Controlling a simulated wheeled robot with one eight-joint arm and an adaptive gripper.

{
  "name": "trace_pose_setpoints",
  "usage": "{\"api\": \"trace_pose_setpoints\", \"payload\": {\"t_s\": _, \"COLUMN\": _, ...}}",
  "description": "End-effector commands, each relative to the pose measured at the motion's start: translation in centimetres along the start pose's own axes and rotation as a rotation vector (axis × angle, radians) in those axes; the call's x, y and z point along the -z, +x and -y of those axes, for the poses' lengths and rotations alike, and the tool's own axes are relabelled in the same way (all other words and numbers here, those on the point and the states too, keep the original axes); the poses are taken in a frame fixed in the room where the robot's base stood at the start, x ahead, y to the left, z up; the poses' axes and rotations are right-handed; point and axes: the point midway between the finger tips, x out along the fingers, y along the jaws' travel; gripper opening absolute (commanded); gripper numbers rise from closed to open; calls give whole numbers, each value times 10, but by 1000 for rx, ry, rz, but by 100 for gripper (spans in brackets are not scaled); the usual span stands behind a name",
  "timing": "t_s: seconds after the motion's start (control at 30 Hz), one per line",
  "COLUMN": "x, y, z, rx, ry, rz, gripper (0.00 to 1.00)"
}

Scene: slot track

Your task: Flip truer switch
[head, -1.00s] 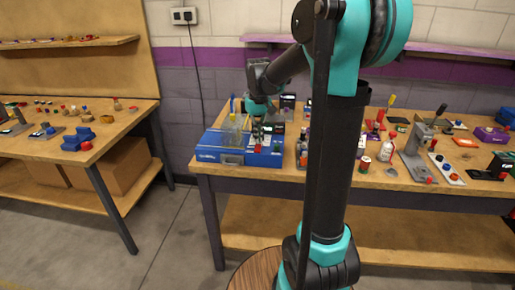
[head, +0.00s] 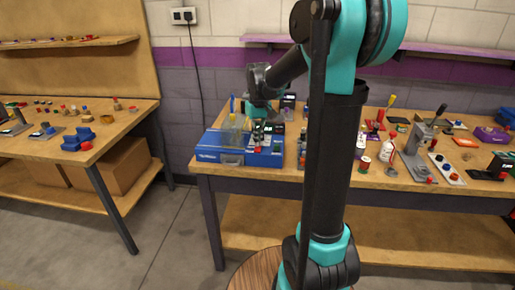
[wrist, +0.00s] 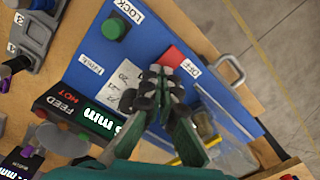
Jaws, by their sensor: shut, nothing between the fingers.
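The blue machine box (head: 210,156) sits on the bench's left end; its blue panel (wrist: 85,70) fills the middle of the wrist view. A red switch-like piece (wrist: 172,57) is on the panel beside a white "OFF" label (wrist: 192,68). A green button (wrist: 114,28) stands near the "LOCK" label (wrist: 130,10). A smaller label (wrist: 90,65) is hard to read. My gripper (wrist: 161,70) is shut and empty, its tips just at the red piece; I cannot tell whether they touch. In the head view my gripper (head: 261,132) is over the box's right part.
A black "FEED HOT" box (wrist: 75,118) stands beside the blue box. A clear container (wrist: 225,150) and a metal handle (wrist: 229,70) are on the other side. Bottles and a grey press (head: 415,155) crowd the bench to the right.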

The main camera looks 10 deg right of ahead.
Motion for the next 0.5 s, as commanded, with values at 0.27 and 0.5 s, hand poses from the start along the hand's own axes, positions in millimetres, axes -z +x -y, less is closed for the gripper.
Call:
{"api": "trace_pose_setpoints", "payload": {"t_s": 0.27, "x": 0, "y": 4, "z": 0, "rx": 0, "ry": 0, "rz": 0, "gripper": 0}}
{"api": "trace_pose_setpoints", "payload": {"t_s": 0.5, "x": 0, "y": 2, "z": 0, "rx": 0, "ry": 0, "rz": 0, "gripper": 0}}
